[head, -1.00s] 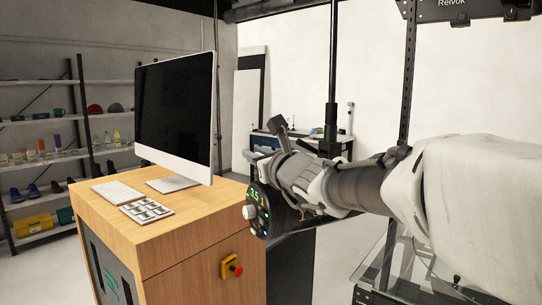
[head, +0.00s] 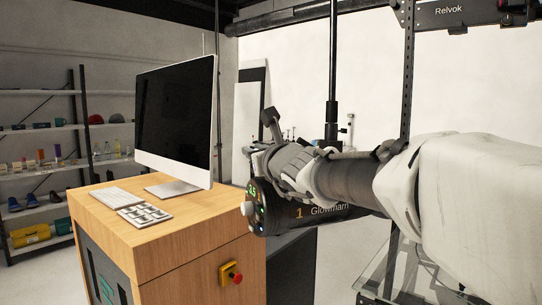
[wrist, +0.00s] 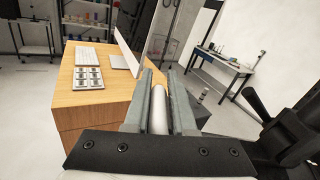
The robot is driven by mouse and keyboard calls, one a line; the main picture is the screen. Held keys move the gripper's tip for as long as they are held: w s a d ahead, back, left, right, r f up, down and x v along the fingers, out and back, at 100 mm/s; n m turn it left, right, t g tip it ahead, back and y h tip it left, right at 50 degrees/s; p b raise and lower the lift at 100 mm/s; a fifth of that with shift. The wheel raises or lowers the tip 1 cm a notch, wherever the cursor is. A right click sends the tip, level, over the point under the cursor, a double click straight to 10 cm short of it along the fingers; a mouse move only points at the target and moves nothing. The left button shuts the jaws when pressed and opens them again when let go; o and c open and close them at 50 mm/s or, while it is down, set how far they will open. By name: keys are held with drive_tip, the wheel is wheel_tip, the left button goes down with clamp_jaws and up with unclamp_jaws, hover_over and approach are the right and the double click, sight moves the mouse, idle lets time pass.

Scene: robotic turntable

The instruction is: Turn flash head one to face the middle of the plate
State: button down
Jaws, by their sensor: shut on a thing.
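Flash head one (head: 330,212) is the black cylinder marked "1 Glowmarn" in the head view. Its rear panel with green digits and a pale knob points left, towards the desk, and its body runs right under my arm. My gripper (head: 270,160) is at its rear upper side. In the wrist view my gripper (wrist: 166,100) has its two grey fingers on either side of a pale rod-like part (wrist: 159,112), and is shut on it. How this part joins the flash head is hidden. A glass plate (head: 376,272) shows in part at lower right; my arm hides its middle.
A wooden desk (head: 185,245) stands close on the left with a monitor (head: 178,115), keyboard and keypad. A red button (head: 231,273) is on its side. A black post (head: 332,100) rises behind my gripper. Another unit marked "Relvok" (head: 455,12) hangs at upper right.

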sight(267, 192)
drive_tip(key=shift+w+a+f+b, duration=0.1)
drive_tip(key=shift+a+f+b, duration=0.05)
drive_tip(key=shift+f+b, duration=0.2)
drive_tip(key=shift+w+a+r+m+h+b, duration=0.15)
drive_tip(key=shift+w+m+h+b, duration=0.3)
drive_tip(key=shift+b, duration=1.65)
drive_tip(key=c, duration=0.8)
unclamp_jaws()
drive_tip(key=shift+r+t, duration=0.1)
drive_tip(key=shift+t, duration=0.2)
drive_tip(key=shift+c, duration=0.2)
drive_tip(key=shift+p+v, duration=0.35)
drive_tip(key=shift+v, duration=1.8)
drive_tip(key=shift+p+v, duration=0.35)
drive_tip(key=shift+v, duration=2.05)
drive_tip(key=shift+r, duration=0.2)
